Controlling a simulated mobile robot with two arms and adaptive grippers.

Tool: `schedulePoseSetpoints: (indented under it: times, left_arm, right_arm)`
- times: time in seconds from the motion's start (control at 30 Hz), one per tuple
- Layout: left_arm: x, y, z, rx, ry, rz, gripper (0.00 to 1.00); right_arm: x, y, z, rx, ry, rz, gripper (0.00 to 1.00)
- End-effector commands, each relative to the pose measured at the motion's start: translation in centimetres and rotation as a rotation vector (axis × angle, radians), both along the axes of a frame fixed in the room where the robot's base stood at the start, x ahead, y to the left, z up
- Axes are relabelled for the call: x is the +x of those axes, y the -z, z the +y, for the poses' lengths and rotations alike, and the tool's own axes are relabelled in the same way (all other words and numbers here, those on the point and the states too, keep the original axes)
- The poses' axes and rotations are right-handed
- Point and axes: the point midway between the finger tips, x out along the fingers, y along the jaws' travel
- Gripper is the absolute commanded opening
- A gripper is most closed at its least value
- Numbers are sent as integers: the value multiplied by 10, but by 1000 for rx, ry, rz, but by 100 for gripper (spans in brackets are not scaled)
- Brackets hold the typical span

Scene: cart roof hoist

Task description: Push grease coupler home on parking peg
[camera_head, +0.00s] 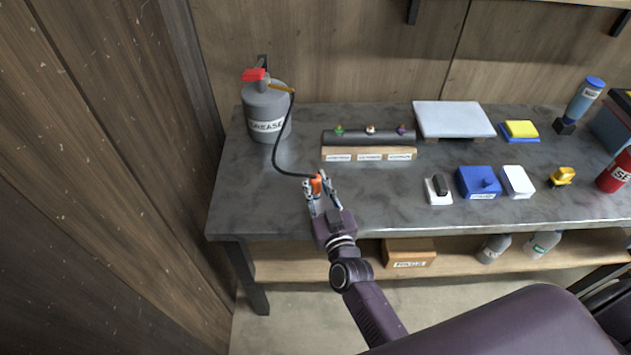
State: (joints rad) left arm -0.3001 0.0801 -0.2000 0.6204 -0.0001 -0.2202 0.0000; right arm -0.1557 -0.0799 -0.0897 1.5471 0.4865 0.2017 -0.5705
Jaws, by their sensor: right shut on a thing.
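The grease coupler (317,184) is a small orange piece at the end of a black hose (276,140). My right gripper (319,190) is shut on it, over the front left part of the workbench. The hose runs back to the grey grease can (265,109), which stands at the back left. A yellow-orange bar (281,88) sticks out to the right near the can's top. I cannot tell whether this is the parking peg. The coupler is clear of this bar. My left gripper is not in view.
A dark pipe with several small fittings (371,136) lies behind a labelled wooden strip (337,154). A white board (453,118), blue box (478,181) and red can (617,172) stand to the right. The workbench (243,205) is bare at front left.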

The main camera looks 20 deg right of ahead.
Motion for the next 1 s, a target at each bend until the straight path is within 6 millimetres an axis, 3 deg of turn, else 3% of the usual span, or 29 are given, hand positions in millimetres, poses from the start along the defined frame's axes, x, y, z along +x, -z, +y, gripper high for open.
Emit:
schedulePoseSetpoints:
  times: [0.2, 0.23, 0.4, 0.77, 1.0]
  left_arm:
    - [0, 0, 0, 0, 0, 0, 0]
    - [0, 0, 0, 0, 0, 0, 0]
    - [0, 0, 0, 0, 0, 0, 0]
    - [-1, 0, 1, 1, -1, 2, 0]
    - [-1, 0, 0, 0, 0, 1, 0]
  right_arm:
    - [-1, 3, 0, -1, -1, 5, 0]
    - [-1, 3, 0, -1, -1, 5, 22]
    - [-1, 3, 0, -1, -1, 5, 41]
    - [-5, 3, 0, -1, -1, 5, 41]
    - [-41, 4, 1, -1, -1, 8, 41]
